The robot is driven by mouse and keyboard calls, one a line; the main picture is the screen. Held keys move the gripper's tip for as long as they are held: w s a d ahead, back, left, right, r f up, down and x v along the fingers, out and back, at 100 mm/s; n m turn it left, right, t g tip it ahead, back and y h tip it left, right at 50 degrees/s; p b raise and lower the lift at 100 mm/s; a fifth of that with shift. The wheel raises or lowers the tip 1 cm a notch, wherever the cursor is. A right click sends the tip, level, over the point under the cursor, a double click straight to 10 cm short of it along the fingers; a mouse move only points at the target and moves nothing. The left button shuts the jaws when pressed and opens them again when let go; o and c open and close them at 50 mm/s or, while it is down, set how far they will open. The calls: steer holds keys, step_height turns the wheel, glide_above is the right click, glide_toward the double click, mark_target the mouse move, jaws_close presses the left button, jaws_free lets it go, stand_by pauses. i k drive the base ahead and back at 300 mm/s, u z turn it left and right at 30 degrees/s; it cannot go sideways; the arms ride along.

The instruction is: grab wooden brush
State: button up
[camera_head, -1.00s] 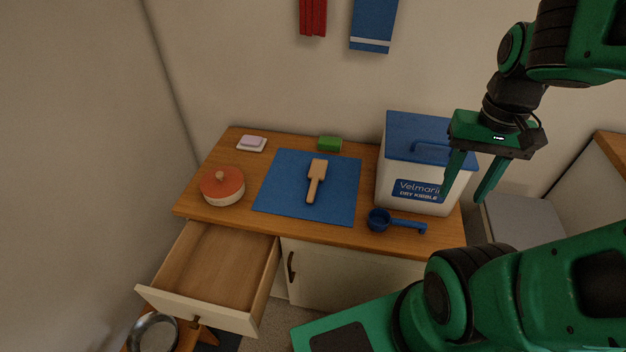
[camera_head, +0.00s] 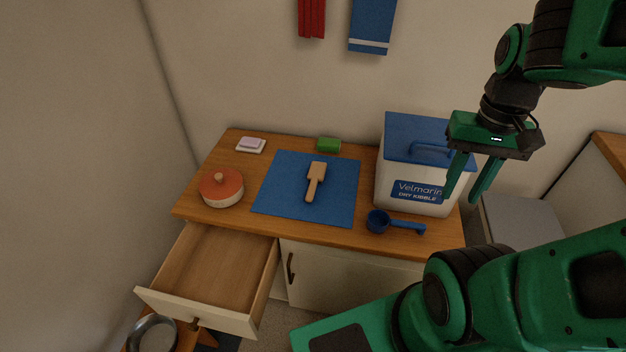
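The wooden brush (camera_head: 315,181) lies on a blue mat (camera_head: 279,190) in the middle of the wooden counter. Its wide head points to the back wall and its handle points to the front. My gripper (camera_head: 464,198) hangs in the air to the right of the brush, over or in front of the kibble container, with its fingers pointing down. The fingers are apart and nothing shows between them. The brush is fully in view.
A white kibble container (camera_head: 422,208) with a blue lid and a blue scoop (camera_head: 379,221) are right of the mat. A red-lidded pot (camera_head: 221,188), a soap dish (camera_head: 250,146) and a green sponge (camera_head: 328,145) surround it. An open, empty drawer (camera_head: 214,269) juts out in front.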

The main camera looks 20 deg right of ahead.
mark_target(316, 176)
steer(key=u, duration=2)
steer(key=k, duration=1.6)
steer(key=z, duration=0.7)
steer(key=i, duration=1)
steer(key=u, duration=0.05)
